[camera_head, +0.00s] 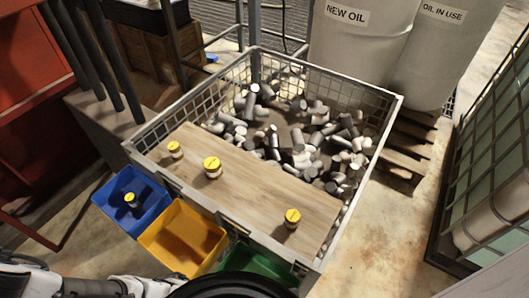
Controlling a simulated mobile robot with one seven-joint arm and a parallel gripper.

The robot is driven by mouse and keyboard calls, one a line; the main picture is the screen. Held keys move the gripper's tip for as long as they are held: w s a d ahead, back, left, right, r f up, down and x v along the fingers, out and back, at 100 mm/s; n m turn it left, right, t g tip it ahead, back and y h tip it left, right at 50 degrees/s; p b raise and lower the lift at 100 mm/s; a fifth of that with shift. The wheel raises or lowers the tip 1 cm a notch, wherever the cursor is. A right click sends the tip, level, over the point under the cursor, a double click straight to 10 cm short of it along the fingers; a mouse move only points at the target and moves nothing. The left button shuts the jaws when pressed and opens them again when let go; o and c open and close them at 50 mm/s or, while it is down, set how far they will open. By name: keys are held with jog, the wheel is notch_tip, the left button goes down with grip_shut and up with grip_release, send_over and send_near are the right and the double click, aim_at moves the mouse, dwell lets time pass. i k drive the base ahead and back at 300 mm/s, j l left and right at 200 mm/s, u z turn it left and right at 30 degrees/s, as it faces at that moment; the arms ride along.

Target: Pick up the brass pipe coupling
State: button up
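One (174,149) is at the board's left end, a larger one (212,167) is left of the middle, and one (292,219) is near the right end. A similar piece (131,200) lies in the blue bin (108,190). I cannot tell which of them is the brass pipe coupling. White and black parts of my arm show along the bottom edge. My gripper's fingers are not visible.
The wire crate (383,135) holds many grey and white cylinders behind the board. Yellow (160,245) and green (262,262) bins hang on its near side. White oil tanks (355,45) stand behind, a caged tank (505,150) at right.

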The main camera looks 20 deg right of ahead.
aim_at(293, 217)
jog(key=k+j+z, duration=0.2)
jog(key=k+z, duration=0.15)
jog(key=k+j+z, duration=0.1)
jog(key=k+z, duration=0.3)
jog(key=k, duration=0.05)
